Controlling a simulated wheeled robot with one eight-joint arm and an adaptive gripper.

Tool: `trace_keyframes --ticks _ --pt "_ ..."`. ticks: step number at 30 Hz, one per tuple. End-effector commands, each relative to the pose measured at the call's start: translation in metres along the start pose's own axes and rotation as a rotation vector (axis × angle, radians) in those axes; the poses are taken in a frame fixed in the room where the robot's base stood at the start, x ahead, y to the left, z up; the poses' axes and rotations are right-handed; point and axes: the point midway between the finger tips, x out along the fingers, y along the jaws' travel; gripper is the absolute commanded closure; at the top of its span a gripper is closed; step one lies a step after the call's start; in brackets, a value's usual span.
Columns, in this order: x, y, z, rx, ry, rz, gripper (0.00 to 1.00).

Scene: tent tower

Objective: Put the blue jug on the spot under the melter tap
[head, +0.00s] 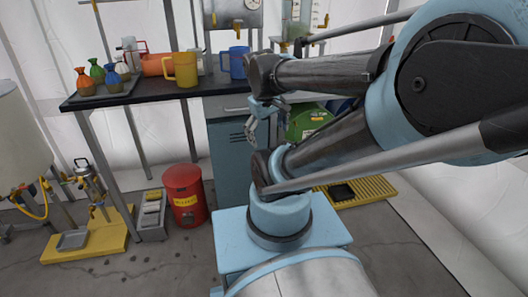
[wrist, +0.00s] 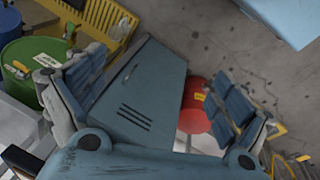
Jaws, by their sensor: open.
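The blue jug (head: 237,63) stands upright on the dark worktop (head: 130,95), right of a yellow jug (head: 182,69). My gripper (head: 262,128) hangs beside the worktop's front, lower than the jug and a little to its right, apart from it. In the wrist view my gripper (wrist: 160,100) has its two fingers wide apart with nothing between them. The jug is not seen there.
A blue cabinet (head: 230,160) is under the worktop and below my gripper. A red bin (head: 185,195) and a green drum (head: 305,122) flank it. An orange jug (head: 155,65) and several small coloured bottles (head: 97,72) stand on the worktop's left.

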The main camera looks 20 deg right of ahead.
Motion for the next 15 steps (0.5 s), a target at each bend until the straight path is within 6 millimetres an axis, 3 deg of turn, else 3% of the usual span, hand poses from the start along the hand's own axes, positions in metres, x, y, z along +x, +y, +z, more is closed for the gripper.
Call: trace_keyframes --ticks 6,15 --pt "0.027 -0.032 0.029 0.251 0.038 -0.11 0.07" --pt "0.035 -0.041 0.035 0.328 0.047 -0.145 0.07"
